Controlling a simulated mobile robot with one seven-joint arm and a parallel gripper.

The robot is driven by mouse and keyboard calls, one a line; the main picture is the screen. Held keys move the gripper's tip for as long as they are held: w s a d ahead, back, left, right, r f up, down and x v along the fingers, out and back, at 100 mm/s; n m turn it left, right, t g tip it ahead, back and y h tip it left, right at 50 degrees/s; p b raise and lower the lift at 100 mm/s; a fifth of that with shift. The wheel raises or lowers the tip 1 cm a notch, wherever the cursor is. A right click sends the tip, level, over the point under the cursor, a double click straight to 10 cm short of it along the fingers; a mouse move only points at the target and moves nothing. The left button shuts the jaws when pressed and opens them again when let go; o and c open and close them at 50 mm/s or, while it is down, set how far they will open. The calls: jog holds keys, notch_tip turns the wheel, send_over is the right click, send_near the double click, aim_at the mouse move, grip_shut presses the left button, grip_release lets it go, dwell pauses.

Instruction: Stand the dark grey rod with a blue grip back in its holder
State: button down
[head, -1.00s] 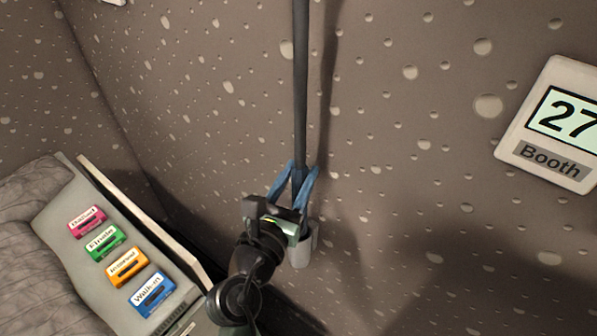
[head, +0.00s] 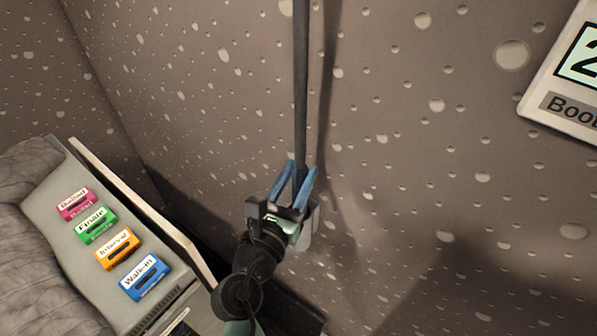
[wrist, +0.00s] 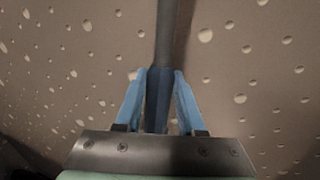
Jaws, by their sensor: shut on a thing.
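The dark grey rod (head: 301,90) stands nearly upright close to the wall and runs out of the top of the head view. In the wrist view the rod (wrist: 167,30) rises from its darker blue grip (wrist: 158,98). My gripper (head: 303,168) has light blue fingers, shut on the blue grip from both sides; the wrist view shows the gripper (wrist: 157,75) with the grip between the fingers. A light grey holder (head: 311,228) on the wall shows partly behind and below my gripper. The rod's lower end is hidden, so I cannot tell whether it sits in the holder.
A speckled brown wall (head: 400,180) stands close behind the rod. A Booth sign (head: 570,105) is on it at right. At left is a grey console (head: 70,245) with several coloured labelled faders and a raised pale edge panel (head: 150,215).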

jog(key=shift+r, duration=0.1)
jog(key=shift+c, duration=2.2)
grip_release()
jog(key=shift+s+a, duration=0.25)
jog(key=shift+s, duration=0.25)
jog(key=b+v, duration=0.2)
jog(key=v, duration=0.9)
jog(key=shift+s+b, duration=0.4)
jog(key=shift+a, duration=0.1)
